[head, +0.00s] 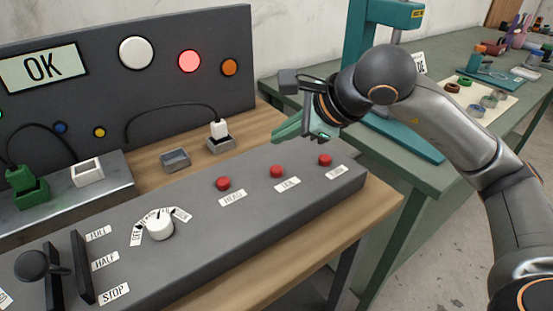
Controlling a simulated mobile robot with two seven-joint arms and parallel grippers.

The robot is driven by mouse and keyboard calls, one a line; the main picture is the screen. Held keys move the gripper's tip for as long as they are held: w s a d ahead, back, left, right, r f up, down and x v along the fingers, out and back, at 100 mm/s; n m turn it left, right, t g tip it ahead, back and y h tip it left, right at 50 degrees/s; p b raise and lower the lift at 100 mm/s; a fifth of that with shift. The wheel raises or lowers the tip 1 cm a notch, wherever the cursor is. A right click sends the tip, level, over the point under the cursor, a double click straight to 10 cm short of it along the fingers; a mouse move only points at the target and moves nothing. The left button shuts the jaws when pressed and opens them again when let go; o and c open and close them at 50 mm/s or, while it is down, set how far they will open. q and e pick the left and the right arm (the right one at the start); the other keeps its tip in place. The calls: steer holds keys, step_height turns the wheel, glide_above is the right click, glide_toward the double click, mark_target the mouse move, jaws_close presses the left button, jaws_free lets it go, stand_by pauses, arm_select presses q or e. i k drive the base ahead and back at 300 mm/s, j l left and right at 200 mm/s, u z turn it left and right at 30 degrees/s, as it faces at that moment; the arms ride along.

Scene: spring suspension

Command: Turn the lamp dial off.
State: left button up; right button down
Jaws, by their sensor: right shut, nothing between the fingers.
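The lamp dial (159,228) is a white round knob on the top of the grey control box. Several small white labels fan around its far side; their words are too small to read surely, and I cannot tell which one the dial points at. My right gripper (279,132), with teal fingers, is shut and empty. It hangs above the back edge of the box, up and to the right of the dial and well apart from it. My left gripper is not in view.
Three red buttons, including the nearest to the dial (223,183), line the box. A black lever (35,266) stands at the left. Behind are an upright panel (200,95) with a lit red lamp (189,61), and a white plug (219,129). The space above the dial is clear.

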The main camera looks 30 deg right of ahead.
mark_target(160, 226)
steer(key=k+l, duration=0.25)
steer(key=k, duration=0.2)
steer(key=k+l, duration=0.25)
steer(key=k, duration=0.25)
